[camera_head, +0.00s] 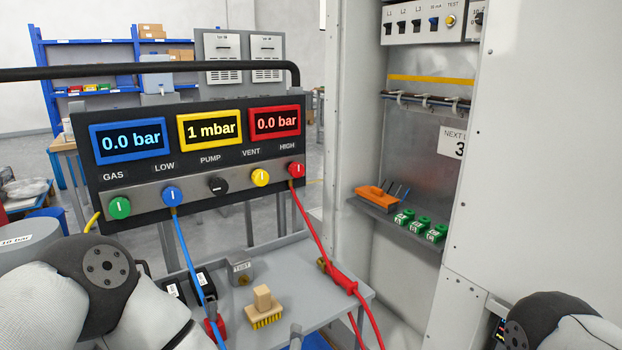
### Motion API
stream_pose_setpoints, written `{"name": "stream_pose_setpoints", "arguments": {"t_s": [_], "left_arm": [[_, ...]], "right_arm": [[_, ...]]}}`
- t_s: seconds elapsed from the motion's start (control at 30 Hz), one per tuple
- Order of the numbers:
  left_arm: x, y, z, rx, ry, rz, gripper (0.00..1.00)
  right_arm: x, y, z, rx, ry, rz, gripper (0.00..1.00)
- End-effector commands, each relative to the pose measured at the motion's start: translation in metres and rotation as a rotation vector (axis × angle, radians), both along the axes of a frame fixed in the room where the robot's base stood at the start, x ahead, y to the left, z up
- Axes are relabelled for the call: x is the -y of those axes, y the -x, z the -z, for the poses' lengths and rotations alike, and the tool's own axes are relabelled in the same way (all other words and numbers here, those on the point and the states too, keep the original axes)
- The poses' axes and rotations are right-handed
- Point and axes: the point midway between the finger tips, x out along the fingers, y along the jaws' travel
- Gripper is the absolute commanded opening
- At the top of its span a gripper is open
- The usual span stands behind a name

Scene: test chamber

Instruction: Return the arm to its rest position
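My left arm (105,275) shows at the lower left as a pale link with a dark round joint. My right arm (545,325) shows at the lower right corner, also only a dark joint and a pale link. Neither gripper is in view, so I cannot see whether they are open or hold anything.
A gauge panel (200,193) with several coloured knobs stands ahead, above a grey cart shelf (228,318). A wooden-handled brush (264,307) and a red hose (316,232) are on that side. An open cabinet (430,125) stands to the right, with an orange holder (377,199) on its shelf.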

Motion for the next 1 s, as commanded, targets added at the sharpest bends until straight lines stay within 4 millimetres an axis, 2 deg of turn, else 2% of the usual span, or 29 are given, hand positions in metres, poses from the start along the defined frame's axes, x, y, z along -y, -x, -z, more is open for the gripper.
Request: {"name": "stream_pose_setpoints", "arguments": {"t_s": [0.03, 0.07, 0.1, 0.17, 0.23, 0.27, 0.3, 0.37, 0.4, 0.5, 0.6, 0.67, 1.0], "left_arm": [[-0.006, 0.028, 0.030, -0.105, -0.089, 0.106, 0.54], [-0.011, 0.047, 0.049, -0.176, -0.143, 0.175, 0.54], [-0.020, 0.076, 0.074, -0.272, -0.213, 0.265, 0.54], [-0.037, 0.122, 0.106, -0.418, -0.307, 0.397, 0.54], [-0.063, 0.182, 0.134, -0.590, -0.398, 0.545, 0.54], [-0.075, 0.208, 0.143, -0.663, -0.430, 0.607, 0.54], [-0.091, 0.243, 0.151, -0.758, -0.469, 0.686, 0.54], [-0.115, 0.293, 0.156, -0.894, -0.509, 0.797, 0.54], [-0.130, 0.323, 0.155, -0.975, -0.527, 0.862, 0.54], [-0.159, 0.383, 0.147, -1.139, -0.545, 0.991, 0.54], [-0.175, 0.418, 0.137, -1.235, -0.544, 1.066, 0.54], [-0.179, 0.428, 0.134, -1.262, -0.543, 1.087, 0.54], [-0.180, 0.430, 0.133, -1.271, -0.541, 1.094, 0.54]], "right_arm": [[0.000, -0.003, -0.004, 0.012, 0.000, 0.000, 0.00], [0.000, -0.004, -0.005, 0.016, 0.001, 0.000, 0.00], [0.000, -0.006, -0.006, 0.021, 0.001, 0.001, 0.00], [0.000, -0.008, -0.009, 0.028, 0.000, 0.001, 0.00], [0.000, -0.010, -0.011, 0.036, 0.001, 0.001, 0.00], [0.000, -0.011, -0.012, 0.040, 0.001, 0.001, 0.00], [0.000, -0.013, -0.014, 0.045, 0.001, 0.001, 0.00], [0.000, -0.014, -0.016, 0.051, 0.000, 0.001, 0.00], [0.000, -0.016, -0.017, 0.055, 0.000, 0.001, 0.00], [0.000, -0.018, -0.019, 0.062, 0.001, 0.001, 0.00], [0.000, -0.018, -0.019, 0.065, 0.001, 0.002, 0.00], [0.000, -0.019, -0.019, 0.066, 0.001, 0.002, 0.00], [0.000, -0.018, -0.019, 0.064, 0.001, 0.002, 0.00]]}}
